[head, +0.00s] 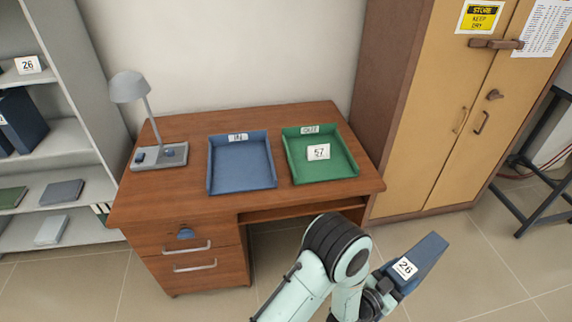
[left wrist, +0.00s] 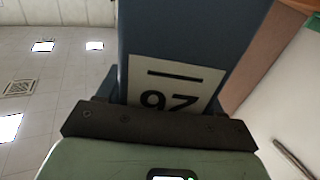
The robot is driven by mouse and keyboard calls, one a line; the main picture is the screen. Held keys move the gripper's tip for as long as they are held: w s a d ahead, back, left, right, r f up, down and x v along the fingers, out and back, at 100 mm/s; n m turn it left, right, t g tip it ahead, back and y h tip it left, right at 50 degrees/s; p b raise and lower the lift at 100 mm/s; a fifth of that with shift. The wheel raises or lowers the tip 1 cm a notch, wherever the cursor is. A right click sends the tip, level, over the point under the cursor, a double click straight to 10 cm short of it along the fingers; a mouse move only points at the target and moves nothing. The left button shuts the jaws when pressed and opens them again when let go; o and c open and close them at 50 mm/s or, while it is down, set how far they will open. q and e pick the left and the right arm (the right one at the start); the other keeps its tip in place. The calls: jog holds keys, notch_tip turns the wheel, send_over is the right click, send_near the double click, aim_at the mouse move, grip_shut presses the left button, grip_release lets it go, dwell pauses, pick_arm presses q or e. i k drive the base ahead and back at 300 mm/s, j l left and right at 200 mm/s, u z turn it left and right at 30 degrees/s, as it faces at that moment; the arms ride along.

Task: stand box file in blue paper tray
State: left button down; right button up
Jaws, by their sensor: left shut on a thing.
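A dark blue box file (head: 425,260) with a white label reading 26 is held by my left gripper (head: 388,287), to the right of and in front of the desk. The file is tilted, and it fills the middle of the left wrist view (left wrist: 190,35), its label upside down there. My left gripper is shut on it near the label end. The blue paper tray (head: 241,184), labelled IN, lies empty on the middle of the desk, apart from the file. My right gripper is not in view.
The wooden desk (head: 190,208) also bears a green tray (head: 335,171) with a card reading 57 and a grey lamp (head: 130,88) at left. A cabinet (head: 430,110) stands right, a shelf unit (head: 75,135) left. The desk's front strip is clear.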

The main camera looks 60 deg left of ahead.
aim_at(241, 164)
jog(key=u, duration=1.25)
